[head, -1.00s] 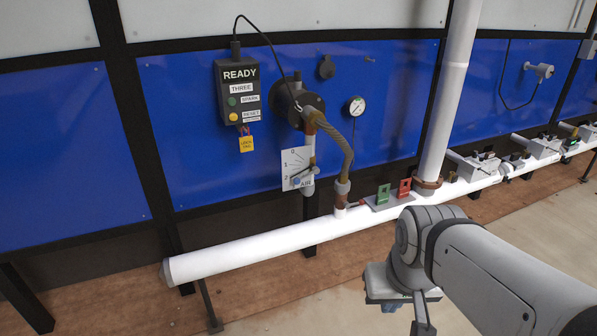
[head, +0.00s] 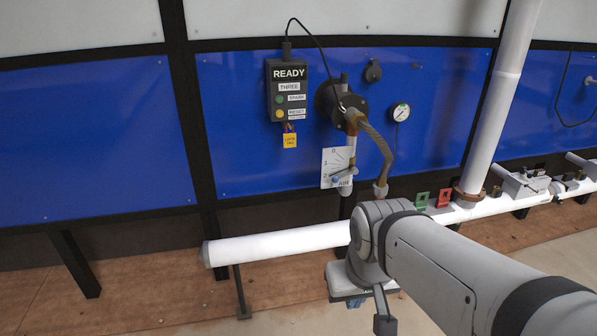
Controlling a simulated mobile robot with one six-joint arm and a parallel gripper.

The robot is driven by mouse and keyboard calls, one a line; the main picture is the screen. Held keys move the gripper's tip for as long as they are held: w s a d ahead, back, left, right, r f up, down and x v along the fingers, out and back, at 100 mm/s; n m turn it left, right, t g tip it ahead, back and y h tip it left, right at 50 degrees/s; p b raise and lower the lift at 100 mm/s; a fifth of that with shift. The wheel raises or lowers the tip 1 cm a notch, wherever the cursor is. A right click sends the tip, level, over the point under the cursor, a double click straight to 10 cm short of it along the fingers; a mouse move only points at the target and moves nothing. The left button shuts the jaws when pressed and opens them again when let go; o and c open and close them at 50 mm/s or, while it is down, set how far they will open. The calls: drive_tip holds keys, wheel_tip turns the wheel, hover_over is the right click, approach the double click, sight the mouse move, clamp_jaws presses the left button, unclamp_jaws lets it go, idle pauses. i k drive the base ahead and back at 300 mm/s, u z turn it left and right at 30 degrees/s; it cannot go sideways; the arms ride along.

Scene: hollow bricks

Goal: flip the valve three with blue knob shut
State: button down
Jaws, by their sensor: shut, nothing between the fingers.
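The valve with the blue knob (head: 336,180) sits on the vertical pipe below station THREE, in front of a white scale plate (head: 331,160) marked 0, 1, 2 and AIR. The small blue knob is at the lower left of the valve, near the 2 mark. The READY box (head: 288,91) labelled THREE hangs above left. My gripper (head: 384,322) is low in the view, below and right of the valve, well apart from it. It points down, looks shut and holds nothing visible. My arm hides part of the white main pipe and the lower hose end.
A brown hose (head: 379,150) curves beside the valve. A gauge (head: 401,112) is on the blue panel. The white horizontal pipe (head: 280,243) runs below, with green (head: 422,201) and red (head: 443,197) brackets on it. Floor at lower left (head: 150,290) is clear.

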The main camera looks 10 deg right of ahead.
sight(353, 170)
drive_tip(key=u, duration=0.05)
drive_tip(key=i, duration=1)
drive_tip(key=u, duration=0.05)
